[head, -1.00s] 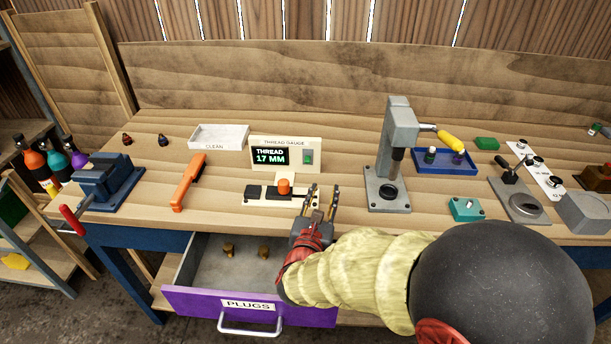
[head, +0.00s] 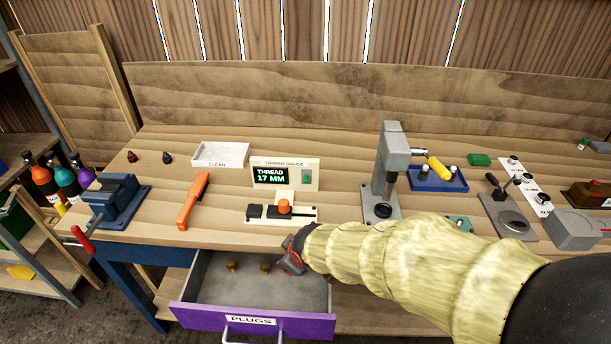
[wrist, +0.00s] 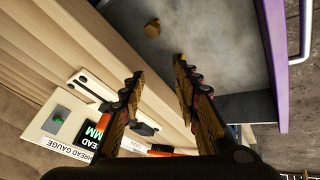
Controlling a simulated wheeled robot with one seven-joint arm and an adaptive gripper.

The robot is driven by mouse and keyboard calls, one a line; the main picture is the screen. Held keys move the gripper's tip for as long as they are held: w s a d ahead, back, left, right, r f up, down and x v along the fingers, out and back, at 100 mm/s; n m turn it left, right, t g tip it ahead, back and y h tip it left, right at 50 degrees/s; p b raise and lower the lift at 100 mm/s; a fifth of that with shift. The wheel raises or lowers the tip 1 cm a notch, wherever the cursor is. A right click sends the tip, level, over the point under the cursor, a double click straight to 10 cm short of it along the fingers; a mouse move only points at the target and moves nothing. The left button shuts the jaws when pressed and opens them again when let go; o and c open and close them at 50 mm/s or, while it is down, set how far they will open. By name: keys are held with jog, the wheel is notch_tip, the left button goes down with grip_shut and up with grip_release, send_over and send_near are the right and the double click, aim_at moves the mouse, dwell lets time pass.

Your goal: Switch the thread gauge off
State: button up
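The thread gauge (head: 285,163) stands on the bench, with a cream panel and a lit screen (head: 271,176) reading "THREAD 17 MM". A green switch (head: 307,177) is on the panel's right side. In front is its base with an orange piece (head: 284,206) on it.
The open purple drawer (head: 250,321) labelled "PLUGS" holds two brass plugs (head: 265,266) below the bench edge. An orange-handled tool (head: 193,202) lies left of the gauge. A grey press (head: 391,165) stands to its right. A white "CLEAN" tray (head: 221,154) sits behind.

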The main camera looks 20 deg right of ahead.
aim_at(306, 180)
jog(key=w+r+m+t+p, duration=0.1)
jog(key=w+r+m, duration=0.1)
jog(key=w, duration=0.1)
jog(key=w+r+m+t+p, duration=0.2)
jog(key=w+r, duration=0.1)
jog(key=w, duration=0.1)
jog(key=w+a+r+m+t+p, duration=0.1)
jog(key=w+r+m, duration=0.2)
jog(key=shift+w+t+p, duration=0.35)
jog(key=shift+w+t, duration=0.05)
jog(key=w+d+m, duration=0.1)
jog(key=d+t+h+p, duration=0.1)
jog(key=w+d+r+m+h, duration=0.1)
jog(key=shift+w+d+m+p, duration=0.3)
jog(key=shift+w+d+p, duration=0.05)
jog(key=shift+p, duration=0.05)
jog(key=w+d+h, duration=0.1)
jog(key=w+d, duration=0.1)
jog(key=w+d+f+m+h, duration=0.1)
jog(key=w+d, duration=0.1)
jog(key=w+d+f+m+h+b, duration=0.1)
jog(key=w+d, duration=0.1)
jog(key=w, duration=0.1)
jog(key=shift+w+d+f+t, duration=0.15)
jog(key=shift+f+t, duration=0.1)
jog(key=shift+t, duration=0.15)
jog(key=shift+c, duration=1.3)
grip_shut()
